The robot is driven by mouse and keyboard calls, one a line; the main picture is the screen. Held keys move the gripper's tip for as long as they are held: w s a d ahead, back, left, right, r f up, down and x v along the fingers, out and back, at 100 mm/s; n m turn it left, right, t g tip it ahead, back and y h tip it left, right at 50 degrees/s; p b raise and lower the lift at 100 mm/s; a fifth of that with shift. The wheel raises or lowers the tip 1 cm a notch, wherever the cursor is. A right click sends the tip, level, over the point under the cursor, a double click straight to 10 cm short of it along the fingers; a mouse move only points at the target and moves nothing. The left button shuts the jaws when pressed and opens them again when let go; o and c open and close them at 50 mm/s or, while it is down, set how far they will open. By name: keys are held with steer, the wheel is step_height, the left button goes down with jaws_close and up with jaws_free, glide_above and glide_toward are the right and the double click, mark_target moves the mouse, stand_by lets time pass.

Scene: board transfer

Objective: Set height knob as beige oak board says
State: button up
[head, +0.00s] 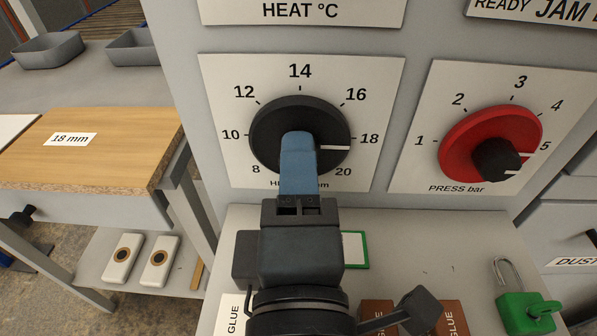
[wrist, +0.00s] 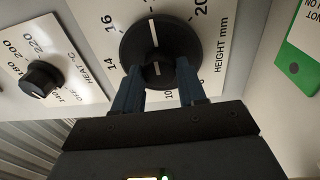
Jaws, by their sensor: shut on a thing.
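The black height knob (head: 265,135) sits on a white dial plate marked 8 to 20 mm. Its white pointer line points right, at or just below the 18 mark. In the wrist view the height knob (wrist: 180,42) shows its pointer between the 16 and 20 numbers; the 18 is out of frame. My gripper (head: 298,150) is shut on the knob's raised grip, and the wrist view shows my gripper (wrist: 158,85) with a blue finger on each side of it. The beige oak board (head: 110,150) lies at the left, with a label reading 18 mm (head: 70,139).
A red press knob (head: 460,140) on the right points near 5. A heat knob (wrist: 40,78) shows in the wrist view. A green padlock (head: 528,310) and GLUE labels lie on the ledge below. Grey trays (head: 48,50) stand at the back left.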

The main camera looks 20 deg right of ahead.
steer(key=shift+f, duration=0.1)
steer(key=o, duration=1.1)
steer(key=shift+c, duration=0.2)
steer(key=shift+b+v, duration=1)
steer(key=shift+v, duration=2.9)
